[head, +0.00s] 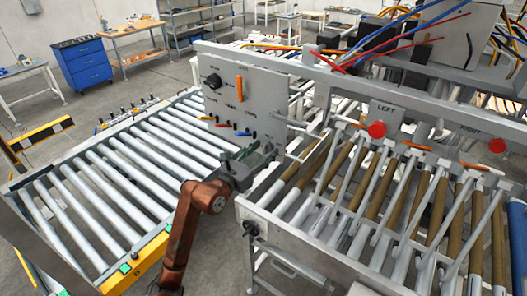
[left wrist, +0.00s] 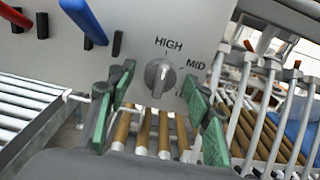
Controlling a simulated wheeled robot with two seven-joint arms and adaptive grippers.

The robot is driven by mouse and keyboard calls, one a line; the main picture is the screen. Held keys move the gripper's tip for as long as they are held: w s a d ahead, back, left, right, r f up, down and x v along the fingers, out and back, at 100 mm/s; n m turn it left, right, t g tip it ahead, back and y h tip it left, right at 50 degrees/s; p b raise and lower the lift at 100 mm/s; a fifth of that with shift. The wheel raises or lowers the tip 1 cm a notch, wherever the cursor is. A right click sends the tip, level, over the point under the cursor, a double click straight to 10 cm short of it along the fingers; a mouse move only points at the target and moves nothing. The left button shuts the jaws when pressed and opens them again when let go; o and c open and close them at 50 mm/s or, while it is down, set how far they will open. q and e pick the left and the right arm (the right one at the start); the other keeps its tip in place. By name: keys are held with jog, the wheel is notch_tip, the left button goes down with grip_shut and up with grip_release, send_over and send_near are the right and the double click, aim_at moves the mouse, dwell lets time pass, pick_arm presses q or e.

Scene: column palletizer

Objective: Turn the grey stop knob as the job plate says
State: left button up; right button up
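The grey stop knob (left wrist: 160,77) is on a light panel in the left wrist view, with its raised grip bar close to upright. HIGH is printed above it and MID to its right. A third label at lower right is mostly hidden by a finger. My left gripper (left wrist: 158,88) is open, with green-padded fingers to the left and right of the knob. Gaps show on both sides, and I cannot tell its exact depth from the panel. In the head view my left gripper (head: 256,156) is at the panel's lower right, and the knob cannot be made out. No job plate is readable.
The upright panel (head: 262,90) carries a black knob (head: 212,81), an orange handle (head: 239,88) and several small coloured levers. A roller conveyor (head: 120,180) lies left. Rails and brown rollers lie right, with red knobs (head: 377,130) by the LEFT and RIGHT signs.

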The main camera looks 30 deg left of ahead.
pick_arm(q)
jog(key=c, duration=1.1)
pick_arm(e)
jog(key=shift+d, duration=0.2)
jog(key=shift+f, duration=0.15)
pick_arm(q)
jog(key=m+b, duration=0.2)
jog(key=shift+f+m, duration=0.1)
jog(key=shift+m, duration=0.2)
jog(key=shift+m+b, duration=10.7)
jog(key=shift+b, duration=1.2)
pick_arm(e)
jog(key=s+f, duration=0.2)
jog(key=f, duration=1)
jog(key=s+f+g, duration=0.1)
jog(key=s+f, duration=0.2)
jog(key=f, duration=1)
jog(key=shift+f, duration=0.3)
jog(key=shift+s, duration=0.1)
